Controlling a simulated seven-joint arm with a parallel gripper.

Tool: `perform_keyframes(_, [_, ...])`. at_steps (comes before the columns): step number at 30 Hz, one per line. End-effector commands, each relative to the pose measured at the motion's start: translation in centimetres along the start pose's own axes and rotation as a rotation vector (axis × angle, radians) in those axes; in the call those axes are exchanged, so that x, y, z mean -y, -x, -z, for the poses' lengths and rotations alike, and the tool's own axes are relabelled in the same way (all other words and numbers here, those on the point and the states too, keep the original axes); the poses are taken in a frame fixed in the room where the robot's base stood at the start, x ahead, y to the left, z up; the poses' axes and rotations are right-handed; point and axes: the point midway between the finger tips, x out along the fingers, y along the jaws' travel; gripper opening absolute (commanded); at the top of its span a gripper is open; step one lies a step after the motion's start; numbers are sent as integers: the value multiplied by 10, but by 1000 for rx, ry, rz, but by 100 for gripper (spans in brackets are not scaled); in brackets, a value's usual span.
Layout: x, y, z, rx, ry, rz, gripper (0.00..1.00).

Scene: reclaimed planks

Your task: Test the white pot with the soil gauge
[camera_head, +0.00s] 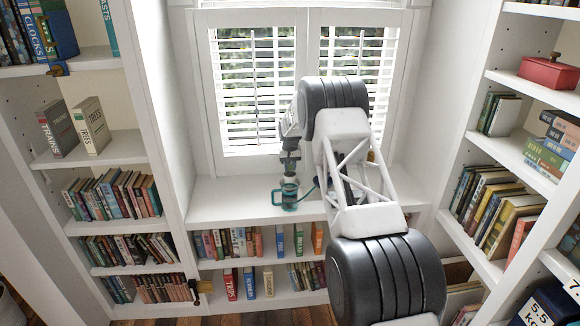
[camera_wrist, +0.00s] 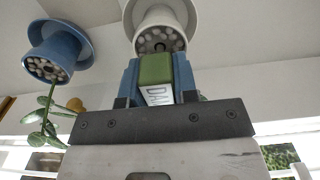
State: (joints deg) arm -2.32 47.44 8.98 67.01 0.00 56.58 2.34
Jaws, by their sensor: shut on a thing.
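In the wrist view a white pot (camera_wrist: 146,17) stands on a white saucer (camera_wrist: 198,14), its top covered in grey pebbles with a dark spot among them. My gripper (camera_wrist: 157,72) has blue fingers and is shut on the soil gauge (camera_wrist: 155,69), a green block with a white lettered label. The gauge lines up with the white pot's pebbled top. Its probe is hidden, so I cannot tell whether it touches the pebbles. In the head view my gripper (camera_head: 290,166) points down over the window ledge. I cannot make out the white pot there.
A blue pot (camera_wrist: 52,50) with pebbles and a saucer stands beside the white one. A leafy green plant (camera_wrist: 45,118) is near it. In the head view a teal mug-like thing (camera_head: 288,197) stands on the ledge (camera_head: 235,200), with bookshelves on both sides.

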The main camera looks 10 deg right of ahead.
Motion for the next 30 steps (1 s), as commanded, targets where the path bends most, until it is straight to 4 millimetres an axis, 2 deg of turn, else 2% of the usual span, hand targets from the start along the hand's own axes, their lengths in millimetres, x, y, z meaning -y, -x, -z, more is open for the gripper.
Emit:
perform_keyframes(3, [0, -2, 0, 1, 0, 0, 4])
perform_keyframes(4, [0, -2, 0, 0, 0, 0, 32])
perform_keyframes(9, [0, -2, 0, 0, 0, 0, 57])
perform_keyframes(20, [0, 0, 0, 0, 0, 0, 57])
perform_keyframes(26, [0, 13, 0, -1, 0, 0, 57])
perform_keyframes(30, [0, 30, 0, -1, 0, 0, 57])
